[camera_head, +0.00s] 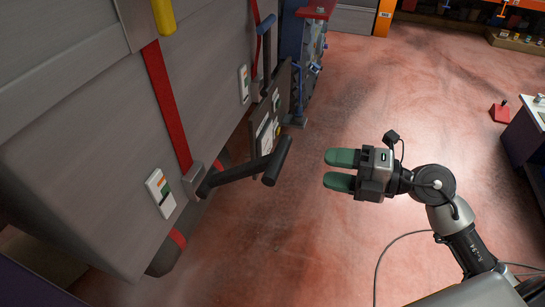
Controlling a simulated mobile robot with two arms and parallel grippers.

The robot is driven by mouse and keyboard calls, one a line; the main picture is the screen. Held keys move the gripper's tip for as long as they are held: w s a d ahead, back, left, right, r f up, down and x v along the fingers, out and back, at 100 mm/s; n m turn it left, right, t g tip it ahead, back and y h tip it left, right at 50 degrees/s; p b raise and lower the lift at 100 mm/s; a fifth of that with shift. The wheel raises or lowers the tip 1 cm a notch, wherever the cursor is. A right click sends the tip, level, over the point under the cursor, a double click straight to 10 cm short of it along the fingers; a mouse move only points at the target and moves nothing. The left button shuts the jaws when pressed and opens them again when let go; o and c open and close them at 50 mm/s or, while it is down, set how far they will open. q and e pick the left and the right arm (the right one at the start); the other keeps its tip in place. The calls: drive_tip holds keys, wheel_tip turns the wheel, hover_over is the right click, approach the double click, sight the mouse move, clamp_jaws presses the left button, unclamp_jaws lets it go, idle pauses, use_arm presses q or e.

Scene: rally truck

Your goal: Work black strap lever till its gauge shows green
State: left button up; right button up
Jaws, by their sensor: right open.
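A lever with a black handle (277,162) sticks out to the right from a grey ratchet (194,180) on a red strap (167,105). My right gripper (328,170), with green fingers, is open and empty. It is to the right of the black handle, apart from it, with its fingers pointing left towards it. My left gripper is not in view.
A blue post (308,60) stands beyond. A red block (501,112) lies on the floor at right. The reddish floor (400,90) around my right gripper is clear.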

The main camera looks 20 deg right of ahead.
sight(283, 157)
drive_tip(key=shift+p+x, duration=1.65)
drive_tip(key=shift+x, duration=3.5)
drive_tip(key=shift+w+d+f, duration=0.1)
drive_tip(key=shift+w, duration=0.05)
